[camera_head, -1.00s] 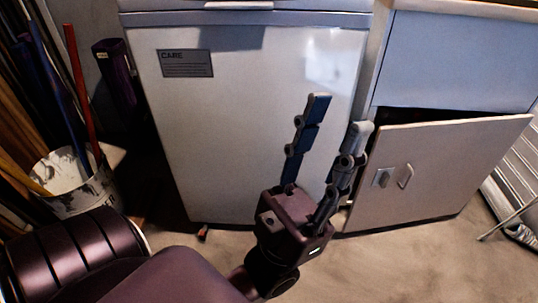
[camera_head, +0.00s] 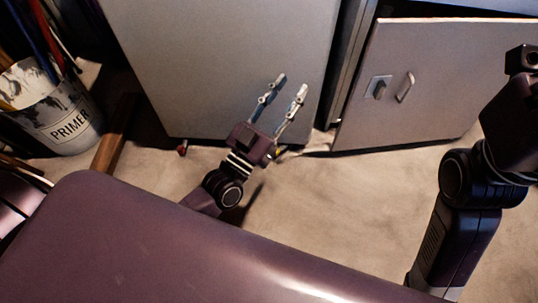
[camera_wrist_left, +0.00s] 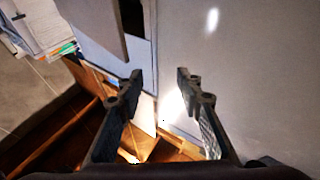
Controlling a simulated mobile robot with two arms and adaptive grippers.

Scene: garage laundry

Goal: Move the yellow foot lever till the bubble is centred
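A small yellow piece (camera_head: 277,153), probably the yellow foot lever, shows low at the right foot of the white appliance (camera_head: 225,60). It is partly hidden by my left gripper (camera_head: 291,86), so its angle is unclear. My left gripper is low in front of the appliance, fingers apart and empty. In the left wrist view the two fingers (camera_wrist_left: 160,80) are also spread with nothing between them, facing a pale panel. The bubble is not visible in either view now. My right arm shows at the right edge, but its gripper is out of frame.
A small red foot (camera_head: 183,148) is under the appliance's left corner. A cabinet door (camera_head: 430,85) stands ajar to the right. A PRIMER bucket (camera_head: 62,115) with long poles and a wooden piece (camera_head: 116,135) stand left. The concrete floor (camera_head: 340,205) in front is clear.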

